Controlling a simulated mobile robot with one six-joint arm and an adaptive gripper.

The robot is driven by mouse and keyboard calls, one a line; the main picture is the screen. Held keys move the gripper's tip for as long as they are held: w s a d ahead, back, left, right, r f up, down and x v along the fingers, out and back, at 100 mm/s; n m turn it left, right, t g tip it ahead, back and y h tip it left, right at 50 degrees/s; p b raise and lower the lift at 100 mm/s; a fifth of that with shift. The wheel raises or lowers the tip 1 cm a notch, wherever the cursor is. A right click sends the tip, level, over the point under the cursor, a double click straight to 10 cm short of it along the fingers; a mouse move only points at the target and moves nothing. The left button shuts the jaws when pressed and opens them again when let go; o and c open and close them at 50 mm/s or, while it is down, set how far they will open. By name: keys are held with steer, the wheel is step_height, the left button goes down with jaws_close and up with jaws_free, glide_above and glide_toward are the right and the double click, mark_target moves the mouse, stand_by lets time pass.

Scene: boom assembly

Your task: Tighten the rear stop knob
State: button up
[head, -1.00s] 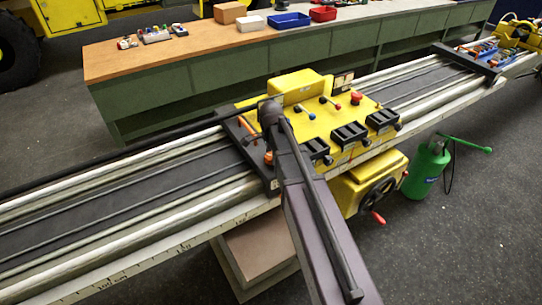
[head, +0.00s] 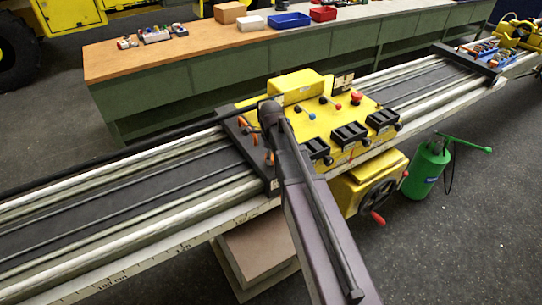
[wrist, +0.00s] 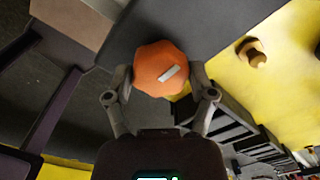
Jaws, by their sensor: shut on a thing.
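In the wrist view an orange lobed knob (wrist: 150,62) with a pale stripe on its top sits between the two fingers of my gripper (wrist: 161,86). The fingers are shut on it, one at each side. In the head view small orange knobs (head: 242,122) show along the dark left end plate of the yellow carriage (head: 318,120). My arm passes in front of that plate, so the gripper and its grip are hidden there. I cannot tell from the pictures how tight the knob is.
The carriage sits on a long rail (head: 120,195) with a scale on its front edge. A green canister (head: 428,168) stands at right. A bench (head: 130,65) with bins runs behind.

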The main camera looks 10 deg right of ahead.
steer(key=shift+s, duration=0.1)
steer(key=o, duration=1.1)
steer(key=shift+c, duration=0.2)
steer(key=shift+n, duration=0.5)
